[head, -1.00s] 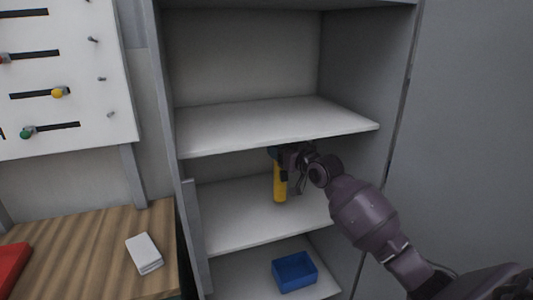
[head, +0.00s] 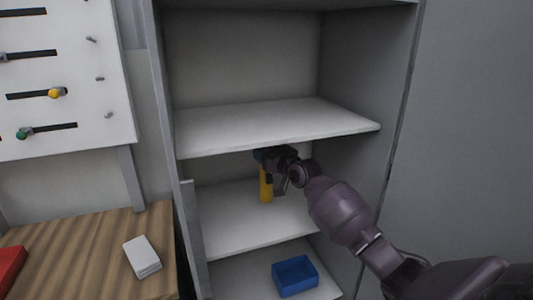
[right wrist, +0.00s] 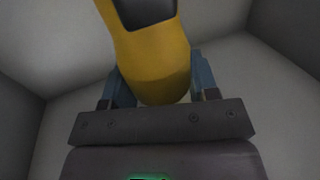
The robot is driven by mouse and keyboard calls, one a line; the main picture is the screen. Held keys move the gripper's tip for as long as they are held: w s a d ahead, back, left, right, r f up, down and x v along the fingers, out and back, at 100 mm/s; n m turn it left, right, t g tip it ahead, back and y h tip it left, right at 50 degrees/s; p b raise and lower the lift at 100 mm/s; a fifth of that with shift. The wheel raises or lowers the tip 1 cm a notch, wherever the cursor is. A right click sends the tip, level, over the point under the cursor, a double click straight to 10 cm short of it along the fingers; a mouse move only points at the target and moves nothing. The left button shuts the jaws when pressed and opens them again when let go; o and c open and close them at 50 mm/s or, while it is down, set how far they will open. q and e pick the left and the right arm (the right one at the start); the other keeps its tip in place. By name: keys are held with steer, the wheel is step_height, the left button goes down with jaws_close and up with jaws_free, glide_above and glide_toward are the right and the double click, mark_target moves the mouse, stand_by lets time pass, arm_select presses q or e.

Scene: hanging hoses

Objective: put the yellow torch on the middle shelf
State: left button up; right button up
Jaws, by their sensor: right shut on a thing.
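The yellow torch (head: 265,187) is upright over the middle shelf (head: 225,228) in the head view, below the upper shelf. My right gripper (head: 268,160) is shut on its upper part. In the right wrist view the torch (right wrist: 152,58) sits between the two blue-grey fingers (right wrist: 158,85), and a dark patch shows on its body. I cannot tell whether the torch's lower end touches the shelf. My left gripper is not in view.
The upper shelf (head: 270,124) is empty and lies close above my gripper. A blue bin (head: 295,277) stands on the bottom shelf. At left are a wooden bench (head: 75,255) with a white box (head: 142,257) and a panel with sliders (head: 65,75). The middle shelf is otherwise clear.

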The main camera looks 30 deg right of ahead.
steer(key=o, duration=1.3)
steer(key=shift+s, duration=0.15)
steer(key=s, duration=0.7)
steer(key=s+d+p, duration=0.1)
steer(key=s, duration=0.3)
steer(key=shift+s+r, duration=0.1)
steer(key=shift+s, duration=0.25)
